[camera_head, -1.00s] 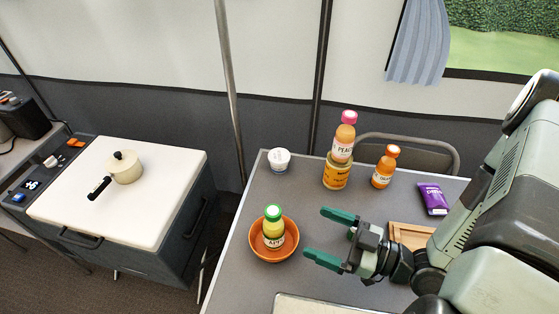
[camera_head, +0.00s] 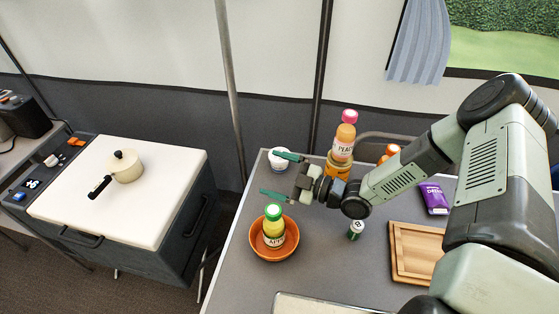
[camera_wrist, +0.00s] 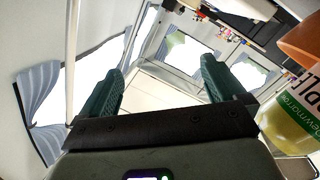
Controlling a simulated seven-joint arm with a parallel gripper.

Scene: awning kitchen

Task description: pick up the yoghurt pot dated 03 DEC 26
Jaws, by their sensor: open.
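My gripper (camera_head: 270,173) is open and empty, with green fingers pointing left. In the head view its upper finger overlaps the pot; I cannot tell whether they touch. Both fingers show in the wrist view (camera_wrist: 158,88) with nothing between them, and the pot does not show there.
An apple juice bottle (camera_head: 273,232) stands in an orange bowl (camera_head: 289,250) just in front of my gripper.

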